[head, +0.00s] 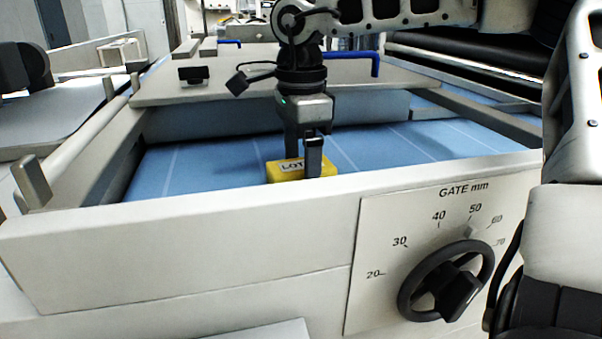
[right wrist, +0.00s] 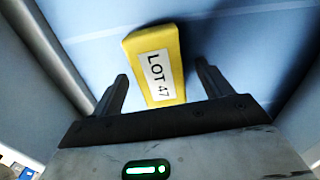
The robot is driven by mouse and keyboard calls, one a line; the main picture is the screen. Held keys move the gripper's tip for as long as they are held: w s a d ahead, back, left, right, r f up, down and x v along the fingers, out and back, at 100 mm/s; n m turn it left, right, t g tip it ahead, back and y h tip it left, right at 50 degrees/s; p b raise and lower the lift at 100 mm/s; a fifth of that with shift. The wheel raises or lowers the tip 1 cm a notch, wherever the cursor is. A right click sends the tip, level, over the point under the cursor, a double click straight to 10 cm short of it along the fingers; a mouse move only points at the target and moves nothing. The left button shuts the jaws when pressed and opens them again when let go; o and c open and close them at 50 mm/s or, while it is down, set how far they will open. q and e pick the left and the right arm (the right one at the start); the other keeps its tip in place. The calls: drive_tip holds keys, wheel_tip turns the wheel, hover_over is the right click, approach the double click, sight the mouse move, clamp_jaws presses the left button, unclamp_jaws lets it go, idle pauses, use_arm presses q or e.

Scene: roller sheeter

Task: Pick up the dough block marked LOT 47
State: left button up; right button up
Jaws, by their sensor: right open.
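The dough block marked LOT 47 (head: 284,172) is yellow with a white label and lies on the blue belt behind the machine's front wall. In the right wrist view the block (right wrist: 174,50) shows its label, LOT 47, and its near end lies between my two fingers. My right gripper (head: 305,165) is above the block, pointing down, and hides part of it in the head view. The right gripper (right wrist: 160,85) is open, with a gap on each side of the block. My left gripper is not in view.
The blue belt (head: 220,160) is bare around the block. The white front wall (head: 180,235) stands close in front of it. A panel with a black gate dial (head: 447,280) is at right. A beige cover (head: 235,88) with blue handles lies behind.

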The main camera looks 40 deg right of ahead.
drive_tip(key=shift+f, duration=0.8)
drive_tip(key=c, duration=1.2)
drive_tip(key=shift+r, duration=0.15)
